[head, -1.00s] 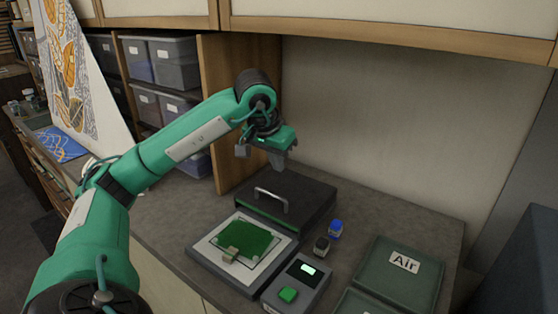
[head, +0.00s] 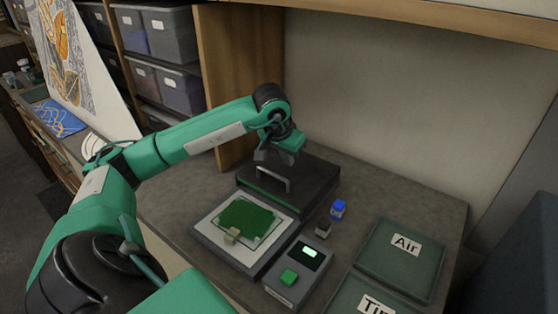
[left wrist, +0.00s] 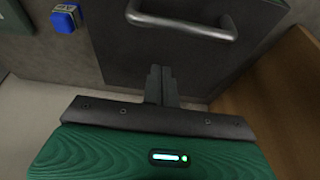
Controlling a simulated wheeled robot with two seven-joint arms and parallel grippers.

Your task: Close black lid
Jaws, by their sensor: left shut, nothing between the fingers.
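The black lid (head: 318,178) is a dark slab with a silver bar handle (head: 275,177), behind the pale-framed base (head: 208,232). It stands open, away from the base. A green sheet (head: 246,222) lies on the base with a small beige block (head: 232,235) at its front edge. My left gripper (head: 272,157) is above the back part of the lid, behind the handle. In the left wrist view, its fingers (left wrist: 161,86) are shut and empty over the dark lid surface (left wrist: 195,65), with the handle (left wrist: 180,25) beyond them. Whether they touch the lid is unclear. My right gripper is out of view.
A control box (head: 299,272) with a green button stands right of the base. A blue-capped jar (head: 338,209) and a dark jar (head: 323,228) stand beside the lid. A green tray labelled Air (head: 402,262) is at right. A wooden panel (head: 225,80) rises at left.

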